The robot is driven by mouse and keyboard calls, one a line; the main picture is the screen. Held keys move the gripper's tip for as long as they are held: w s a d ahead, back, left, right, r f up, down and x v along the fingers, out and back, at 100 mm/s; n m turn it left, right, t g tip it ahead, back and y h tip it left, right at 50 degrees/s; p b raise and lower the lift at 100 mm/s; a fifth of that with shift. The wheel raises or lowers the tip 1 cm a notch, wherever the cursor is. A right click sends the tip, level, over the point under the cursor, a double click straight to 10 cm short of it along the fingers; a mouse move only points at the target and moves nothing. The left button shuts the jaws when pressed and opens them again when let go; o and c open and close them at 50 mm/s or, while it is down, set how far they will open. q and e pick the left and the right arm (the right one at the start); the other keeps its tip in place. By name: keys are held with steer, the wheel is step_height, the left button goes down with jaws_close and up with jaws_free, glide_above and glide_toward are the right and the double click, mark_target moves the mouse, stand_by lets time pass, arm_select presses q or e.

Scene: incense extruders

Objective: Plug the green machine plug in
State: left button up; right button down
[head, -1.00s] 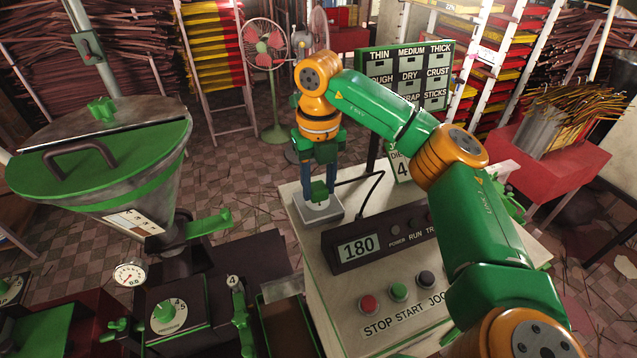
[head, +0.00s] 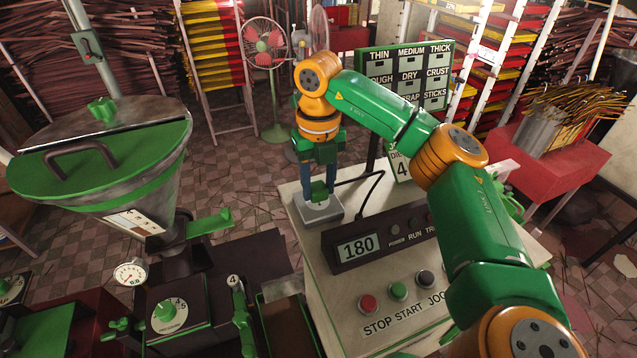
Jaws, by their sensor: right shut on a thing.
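The green plug (head: 319,191) is upright at a grey metal socket block (head: 321,212) on the top left corner of the cream control cabinet (head: 318,303). My right gripper (head: 319,185) points straight down with its blue fingers on either side of the plug, shut on it. The plug's lower end meets the top of the block; I cannot tell how deep it sits. A black cable (head: 372,192) curves on the cabinet top just right of the block. My left gripper is not in view.
A display reading 180 (head: 358,248) and stop, start and jog buttons (head: 398,291) are on the cabinet's front. A green-lidded hopper (head: 100,165) stands at left. A label board (head: 405,75) rises behind my right arm. Racks and a fan (head: 265,43) stand farther back.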

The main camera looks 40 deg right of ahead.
mark_target(319, 188)
steer(key=shift+p, duration=0.3)
stand_by(0.7)
steer(key=shift+f+b, duration=0.5)
steer(key=shift+f, duration=0.2)
steer(key=shift+c, duration=1.7)
jaws_free()
steer(key=shift+r, duration=0.1)
steer(key=shift+r, duration=0.2)
step_height(319, 188, up, 7)
steer(key=shift+f, duration=0.15)
